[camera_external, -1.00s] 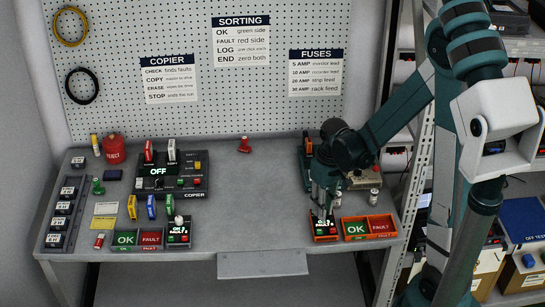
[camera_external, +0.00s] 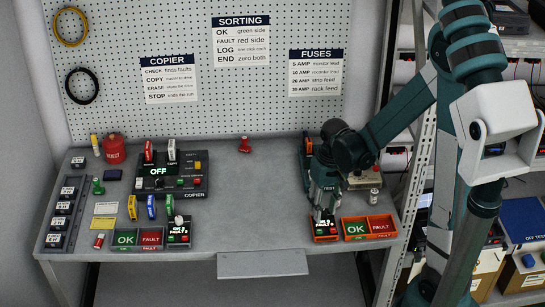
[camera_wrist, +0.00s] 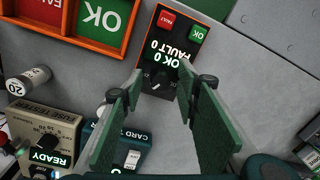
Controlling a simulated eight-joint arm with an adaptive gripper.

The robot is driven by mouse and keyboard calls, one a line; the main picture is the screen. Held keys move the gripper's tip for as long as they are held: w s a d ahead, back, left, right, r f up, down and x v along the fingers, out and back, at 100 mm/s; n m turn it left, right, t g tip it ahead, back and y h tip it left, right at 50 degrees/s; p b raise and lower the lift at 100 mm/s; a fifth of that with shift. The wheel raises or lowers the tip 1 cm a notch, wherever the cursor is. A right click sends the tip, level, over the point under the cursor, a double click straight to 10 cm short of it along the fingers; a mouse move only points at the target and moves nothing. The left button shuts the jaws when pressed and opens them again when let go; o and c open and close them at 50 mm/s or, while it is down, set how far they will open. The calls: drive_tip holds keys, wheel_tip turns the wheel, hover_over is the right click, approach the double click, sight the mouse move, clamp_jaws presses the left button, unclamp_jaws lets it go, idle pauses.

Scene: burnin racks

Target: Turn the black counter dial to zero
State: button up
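The black counter dial (camera_wrist: 160,78) is on a dark counter box in an orange frame (camera_wrist: 176,45). Its lit display, upside down in the wrist view, reads OK 0 and FAULT 0. In the external view this counter (camera_external: 326,238) stands near the bench's front right. My gripper (camera_wrist: 160,74) is open, with one green-padded finger on each side of the dial in the wrist view. Contact with the dial cannot be seen. In the external view my gripper (camera_external: 322,218) points down over the counter and hides part of it.
An orange-rimmed tray with OK and FAULT sides (camera_external: 369,228) stands right of the counter. A card tester (camera_wrist: 118,140) and a fuse tester (camera_wrist: 45,135) reading READY are close to my fingers. A second counter (camera_external: 178,238) stands at left.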

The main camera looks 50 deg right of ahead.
sight(325, 211)
drive_tip(key=shift+r, duration=0.15)
wheel_tip(325, 211, up, 12)
drive_tip(key=shift+s+d, duration=0.15)
drive_tip(key=shift+d, duration=0.15)
idle(0.9)
drive_tip(key=shift+a, duration=0.1)
idle(0.5)
drive_tip(key=s+a+r+n+t, duration=0.2)
drive_tip(key=s+a+r+t, duration=0.1)
drive_tip(key=a, duration=0.5)
drive_tip(key=s+a+r+n+t, duration=0.3)
drive_tip(key=s+a+r+t, duration=0.1)
drive_tip(key=a+r, duration=0.3)
drive_tip(key=shift+s+a+r+h, duration=0.3)
drive_tip(key=shift+s+a, duration=0.5)
idle(2.8)
